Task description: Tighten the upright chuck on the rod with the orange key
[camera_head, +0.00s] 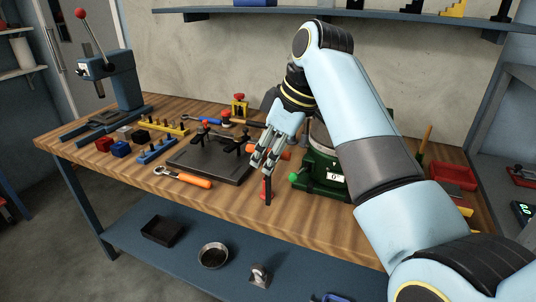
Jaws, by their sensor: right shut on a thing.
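My right gripper (265,160) reaches down from the upper right over the workbench. It is shut on the orange key (284,154), whose orange handle shows beside the fingers; the fingers cover its middle. A green base (318,176) with a small white number display stands just right of the gripper. A grey round part (319,134), perhaps the upright chuck, shows on top of it, mostly hidden by my right arm. I cannot make out the rod. The gripper is left of the green base, apart from the grey part. My left gripper is not in view.
A dark plate with black clamps (209,161) lies left of the gripper. An orange-handled wrench (185,177) lies in front of it. A blue press (124,83) and coloured blocks occupy the left. A red bin (454,175) is at right.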

